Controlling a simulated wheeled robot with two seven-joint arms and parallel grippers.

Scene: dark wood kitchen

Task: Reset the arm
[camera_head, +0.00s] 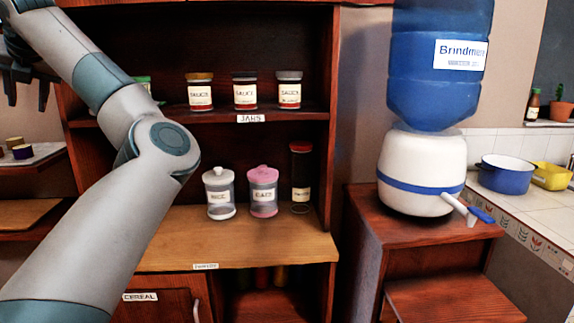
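My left arm comes in from the lower left, bends at an elbow in front of the shelf, and runs back to the upper left corner. My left gripper (27,100) is at the left edge, dark and pointing down. Its two fingers are apart with nothing between them. It appears above a small side shelf at the left; its exact distance from that shelf is unclear. My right gripper is out of view.
A dark wood cabinet holds sauce jars (245,91) above and a rice jar (219,193), a pink-lidded jar (263,191) and a tall jar (301,178) below. A water dispenser (422,170) stands right, beside a blue pot (505,176). My elbow overlaps the cabinet's left side.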

